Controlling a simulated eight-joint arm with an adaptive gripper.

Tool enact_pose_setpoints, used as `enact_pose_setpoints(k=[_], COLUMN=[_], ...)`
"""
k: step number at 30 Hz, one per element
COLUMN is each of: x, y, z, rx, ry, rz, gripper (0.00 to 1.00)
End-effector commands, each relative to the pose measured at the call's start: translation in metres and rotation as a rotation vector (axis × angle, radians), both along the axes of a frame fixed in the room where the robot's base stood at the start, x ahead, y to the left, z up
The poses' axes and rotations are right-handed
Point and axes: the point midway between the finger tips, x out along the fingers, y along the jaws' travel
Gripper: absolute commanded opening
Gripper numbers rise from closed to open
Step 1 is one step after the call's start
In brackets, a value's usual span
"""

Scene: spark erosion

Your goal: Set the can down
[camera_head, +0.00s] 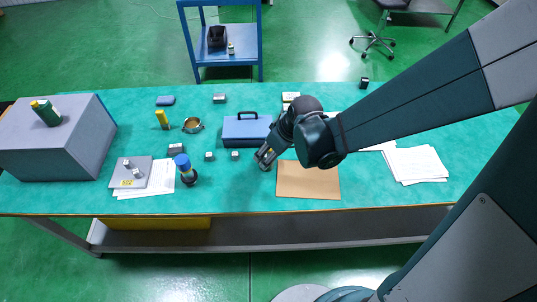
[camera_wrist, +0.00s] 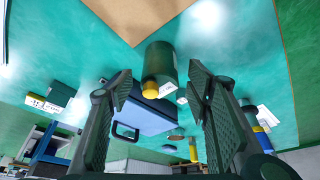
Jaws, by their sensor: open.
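A dark green can with a yellow cap (camera_wrist: 165,62) shows in the wrist view, just ahead of and between my fingertips. It appears upright on the green tabletop, near the brown board; its exact contact with the table is hard to see. My gripper (camera_wrist: 160,88) is open, with a gap visible on both sides of the can. In the head view my gripper (camera_head: 265,158) is low over the table, left of the brown board (camera_head: 308,180), and largely hides that can. A similar green can with a yellow cap (camera_head: 46,113) lies on the grey box at the left.
A blue toolbox (camera_head: 246,131) stands just behind my gripper. A blue-topped bottle (camera_head: 184,166), a metal bowl (camera_head: 193,125), a yellow item (camera_head: 162,119) and small blocks stand to the left. Papers (camera_head: 416,165) lie at the right. Bare table shows along the front, left of the board.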

Motion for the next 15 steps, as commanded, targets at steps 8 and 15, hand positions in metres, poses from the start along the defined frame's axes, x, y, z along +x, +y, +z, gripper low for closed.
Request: enact_pose_setpoints(k=[8, 15], x=[-0.008, -0.014], y=[-0.008, -0.014], z=[0.027, 0.048], rx=[0.000, 0.000], ry=[0.000, 0.000], rz=[-0.001, 0.000], gripper=[0.49, 0.49])
